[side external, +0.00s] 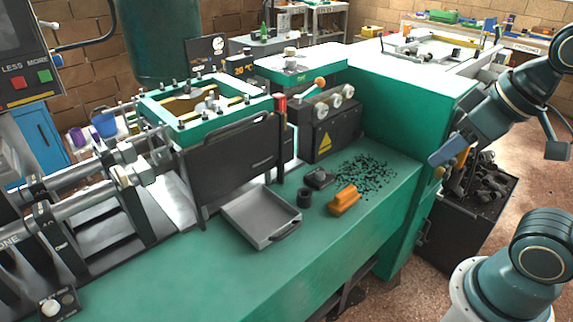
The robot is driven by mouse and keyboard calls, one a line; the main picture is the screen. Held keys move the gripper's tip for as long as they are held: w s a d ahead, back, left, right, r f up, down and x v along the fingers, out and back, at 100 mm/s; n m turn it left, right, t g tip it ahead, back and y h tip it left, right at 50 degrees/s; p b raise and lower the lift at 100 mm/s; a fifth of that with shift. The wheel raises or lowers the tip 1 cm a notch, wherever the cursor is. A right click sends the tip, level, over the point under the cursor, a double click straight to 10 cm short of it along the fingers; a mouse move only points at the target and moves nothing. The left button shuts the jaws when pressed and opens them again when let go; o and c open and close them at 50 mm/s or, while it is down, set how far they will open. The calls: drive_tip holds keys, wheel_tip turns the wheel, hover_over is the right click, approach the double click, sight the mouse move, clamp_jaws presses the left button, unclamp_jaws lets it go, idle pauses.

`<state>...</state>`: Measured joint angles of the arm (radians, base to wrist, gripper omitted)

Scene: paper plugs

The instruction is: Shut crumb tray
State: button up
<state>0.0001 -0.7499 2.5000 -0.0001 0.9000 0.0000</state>
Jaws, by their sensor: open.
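The crumb tray (259,217) is a shallow grey open tray with a handle on its front right edge. It sticks out over the green bench top from below the black front panel (235,158) of the machine, and its floor looks empty. Its rear end meets the foot of the panel; I cannot tell how much of it is inside. My gripper (443,168) is at the right, beside the tall green cabinet, well away from the tray. It is open, small in view, and nothing shows between its fingers.
On the green bench top (180,275) right of the tray are a black cylinder (304,198), a dark block (319,178), an orange block (344,200) and scattered dark granules (365,172). A black bin (465,215) stands below. The bench in front of the tray is clear.

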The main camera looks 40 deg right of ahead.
idle(0.3)
drive_tip(key=shift+c, duration=1.1)
drive_tip(key=n+g, duration=0.4)
drive_tip(key=n, duration=1.4)
hover_over(291, 230)
drive_tip(key=s, duration=0.3)
wheel_tip(291, 230, down, 15)
drive_tip(key=shift+w+f, duration=0.1)
drive_tip(key=shift+w+f, duration=0.4)
drive_tip(key=shift+f, duration=1.85)
drive_tip(key=shift+w+f, duration=0.45)
drive_tip(key=shift+f, duration=1.8)
drive_tip(key=shift+w+f, duration=0.4)
drive_tip(key=shift+f, duration=1.85)
